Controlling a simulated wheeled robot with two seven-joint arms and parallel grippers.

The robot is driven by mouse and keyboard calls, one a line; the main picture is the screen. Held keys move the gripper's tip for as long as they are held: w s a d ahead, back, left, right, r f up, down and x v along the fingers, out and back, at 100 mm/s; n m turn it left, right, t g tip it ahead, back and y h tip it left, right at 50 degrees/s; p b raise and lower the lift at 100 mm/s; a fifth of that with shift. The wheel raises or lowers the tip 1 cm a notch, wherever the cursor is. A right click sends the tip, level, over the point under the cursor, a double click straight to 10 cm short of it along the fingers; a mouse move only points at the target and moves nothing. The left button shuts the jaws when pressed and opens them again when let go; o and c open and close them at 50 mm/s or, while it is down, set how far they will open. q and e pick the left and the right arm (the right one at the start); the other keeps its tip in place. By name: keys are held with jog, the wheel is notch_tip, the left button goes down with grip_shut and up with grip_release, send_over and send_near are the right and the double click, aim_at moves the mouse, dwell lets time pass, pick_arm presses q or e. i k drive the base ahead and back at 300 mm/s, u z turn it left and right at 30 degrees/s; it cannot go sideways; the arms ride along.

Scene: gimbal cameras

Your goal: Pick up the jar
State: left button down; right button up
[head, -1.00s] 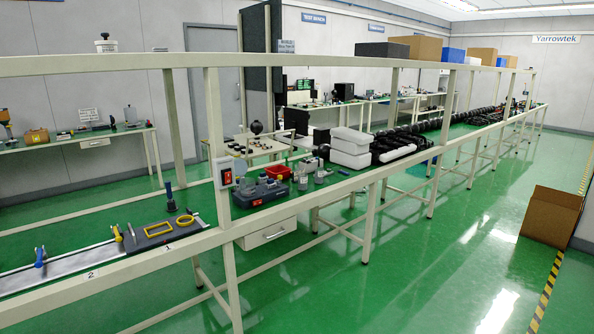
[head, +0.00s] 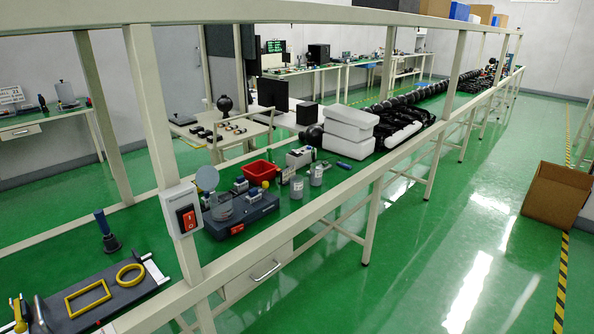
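Several jar-like containers stand on the green bench top. A clear glass jar (head: 221,207) sits at the left end of a dark grey device, with a round pale disc (head: 207,178) just above and behind it. Two small grey-white labelled jars, a left one (head: 297,187) and a right one (head: 316,174), stand upright on the bench right of that device. Which of these is the task's jar I cannot tell. Neither of my grippers is in view.
The dark grey device (head: 250,215), a red bin (head: 262,171) and white foam blocks (head: 347,133) crowd the bench. A frame post with a red switch box (head: 185,212) stands in front. A cardboard box (head: 556,195) lies on the open green floor at right.

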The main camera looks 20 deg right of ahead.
aim_at(296, 187)
jog(key=z, duration=2.45)
jog(key=i, duration=3.1)
jog(key=u, duration=3.45)
